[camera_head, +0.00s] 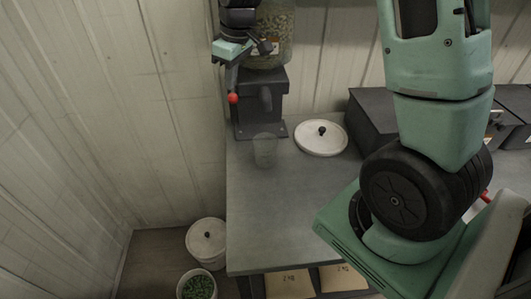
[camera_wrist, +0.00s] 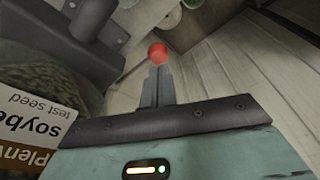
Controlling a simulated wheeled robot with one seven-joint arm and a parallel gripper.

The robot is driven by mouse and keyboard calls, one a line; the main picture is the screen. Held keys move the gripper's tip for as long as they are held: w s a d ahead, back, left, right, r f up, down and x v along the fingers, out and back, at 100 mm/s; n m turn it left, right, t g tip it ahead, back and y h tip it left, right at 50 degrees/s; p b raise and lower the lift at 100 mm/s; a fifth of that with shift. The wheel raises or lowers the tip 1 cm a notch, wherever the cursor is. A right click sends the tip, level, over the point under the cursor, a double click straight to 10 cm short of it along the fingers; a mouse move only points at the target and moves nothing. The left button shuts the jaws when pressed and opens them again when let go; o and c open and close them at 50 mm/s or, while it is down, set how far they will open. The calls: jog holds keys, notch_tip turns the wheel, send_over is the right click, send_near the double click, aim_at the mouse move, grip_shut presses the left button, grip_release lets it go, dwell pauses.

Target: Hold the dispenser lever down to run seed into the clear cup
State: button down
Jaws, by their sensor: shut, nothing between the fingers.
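The seed dispenser (camera_head: 248,112) stands at the back left of the bench, with a jar of seed (camera_head: 275,22) on top and a short dark spout (camera_head: 266,98). The lever's red knob (camera_head: 233,98) is at the dispenser's left side; it also shows in the wrist view (camera_wrist: 158,53). My gripper (camera_wrist: 157,72) is shut and empty, its fingertips close to the knob; whether they touch cannot be told. In the head view my gripper (camera_head: 232,88) is above the knob.
A white lid (camera_head: 321,138) lies right of the cup. Dark boxes (camera_head: 370,125) stand at the back right. A lidded white bucket (camera_head: 206,240) and a bucket of green pieces (camera_head: 197,286) are on the floor. The bench (camera_head: 270,220) is clear in front.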

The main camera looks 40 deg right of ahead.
aim_at(233, 94)
jog(key=shift+f, duration=0.1)
dwell(0.5)
jog(key=shift+f+b, duration=1.9)
jog(key=shift+f, duration=0.65)
jog(key=shift+r, duration=0.1)
dwell(3.1)
notch_tip(233, 94, up, 9)
jog(key=p, duration=0.7)
jog(key=shift+r, duration=0.15)
dwell(0.4)
